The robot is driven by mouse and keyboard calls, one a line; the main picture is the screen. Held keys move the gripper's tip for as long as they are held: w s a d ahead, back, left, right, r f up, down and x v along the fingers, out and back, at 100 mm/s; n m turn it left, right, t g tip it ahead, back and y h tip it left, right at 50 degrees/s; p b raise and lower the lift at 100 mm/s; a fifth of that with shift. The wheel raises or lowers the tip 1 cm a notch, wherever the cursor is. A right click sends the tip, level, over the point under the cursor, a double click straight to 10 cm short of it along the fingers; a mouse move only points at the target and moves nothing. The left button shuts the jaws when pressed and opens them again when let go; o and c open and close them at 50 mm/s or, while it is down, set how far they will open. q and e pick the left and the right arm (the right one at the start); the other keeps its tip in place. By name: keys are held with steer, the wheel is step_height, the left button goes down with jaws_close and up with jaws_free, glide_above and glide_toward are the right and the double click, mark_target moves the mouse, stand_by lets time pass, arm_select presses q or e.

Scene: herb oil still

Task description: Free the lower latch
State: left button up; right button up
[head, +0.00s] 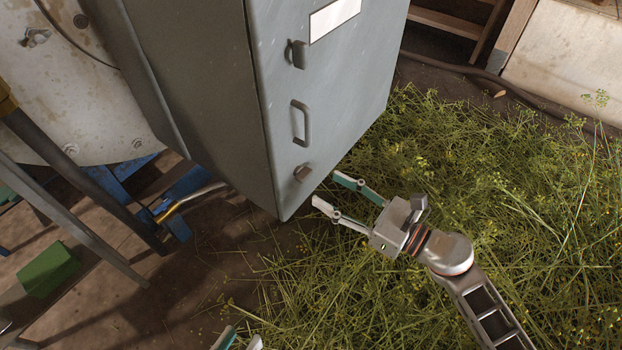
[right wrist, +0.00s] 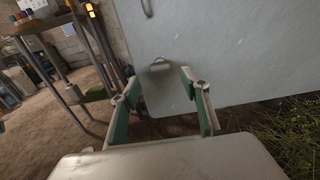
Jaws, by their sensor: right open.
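The lower latch (head: 303,173) is a small brownish-grey block low on the door of a grey metal cabinet (head: 325,90). My right gripper (head: 327,189) is open just in front of the door's lower edge, a little right of and below the latch. In the right wrist view, the latch (right wrist: 159,64) shows just beyond and between the spread fingertips (right wrist: 158,79). Nothing is between the fingers, and I see no clear contact. Only the fingertips of my left gripper (head: 238,341) show at the bottom edge of the head view, apart and empty.
A bar handle (head: 300,123) and an upper latch (head: 297,54) are on the same door, under a white label (head: 334,18). Cut herbs (head: 480,180) cover the floor at the right. A metal-legged stand (head: 80,205) and green block (head: 48,270) are left.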

mark_target(308, 177)
steer(key=x, duration=0.6)
steer(key=shift+w+a, duration=0.15)
steer(key=c, duration=1.1)
